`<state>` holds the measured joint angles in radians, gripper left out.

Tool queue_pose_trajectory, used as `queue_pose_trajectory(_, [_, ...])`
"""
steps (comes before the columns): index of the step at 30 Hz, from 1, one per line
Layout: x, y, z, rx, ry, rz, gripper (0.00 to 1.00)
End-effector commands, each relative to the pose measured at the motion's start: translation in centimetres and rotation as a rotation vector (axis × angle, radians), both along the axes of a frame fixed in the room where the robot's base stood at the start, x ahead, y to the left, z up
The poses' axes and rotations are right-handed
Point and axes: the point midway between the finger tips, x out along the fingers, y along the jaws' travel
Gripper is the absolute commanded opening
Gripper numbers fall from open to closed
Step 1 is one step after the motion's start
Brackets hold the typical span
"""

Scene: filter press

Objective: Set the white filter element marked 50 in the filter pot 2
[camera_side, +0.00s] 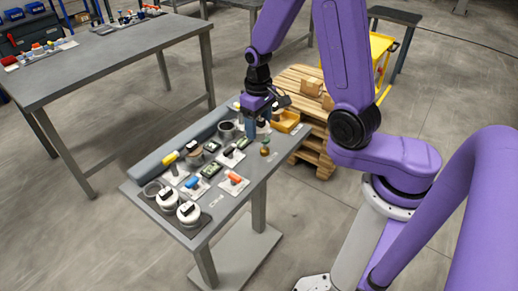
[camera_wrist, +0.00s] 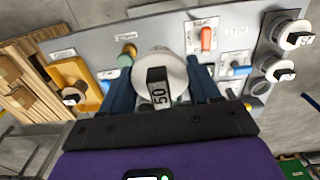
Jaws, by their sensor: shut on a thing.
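The white filter element marked 50 (camera_wrist: 160,75) is between the two blue fingers of my gripper (camera_wrist: 163,90) in the wrist view. It is a white disc with a black handle bearing the number. My gripper (camera_side: 250,128) is shut on it and stands over the far end of the grey bench in the side view, where the element is mostly hidden. A grey filter pot (camera_side: 226,130) stands just left of my gripper. I cannot read which pot is number 2.
Two white elements with black handles (camera_side: 168,198) (camera_side: 188,212) stand at the bench's near end. A yellow tray (camera_side: 286,121) is at the far right end. A brass-coloured knob (camera_side: 265,151), an orange-handled valve (camera_side: 235,177) and a blue-handled one (camera_side: 192,183) stand between.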

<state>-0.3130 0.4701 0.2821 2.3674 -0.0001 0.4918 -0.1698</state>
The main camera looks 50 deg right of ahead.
Motion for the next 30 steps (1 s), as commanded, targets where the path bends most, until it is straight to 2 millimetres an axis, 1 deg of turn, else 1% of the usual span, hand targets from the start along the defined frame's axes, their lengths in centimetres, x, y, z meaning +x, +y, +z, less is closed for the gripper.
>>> queue_pose_trajectory(17, [-0.1,-0.1,0.0,-0.001,0.0,-0.014,0.3])
queue_pose_trajectory(20, [0.1,0.1,0.0,-0.001,0.0,0.008,0.3])
queue_pose_trajectory(23, [0.9,1.0,0.0,-0.001,-0.002,0.097,0.3])
queue_pose_trajectory(26, [2.2,2.9,0.0,-0.001,0.0,0.272,0.3])
queue_pose_trajectory(29, [3.7,5.8,0.0,-0.001,0.0,0.518,0.3])
queue_pose_trajectory(30, [4.3,7.1,0.0,-0.001,-0.001,0.623,0.3])
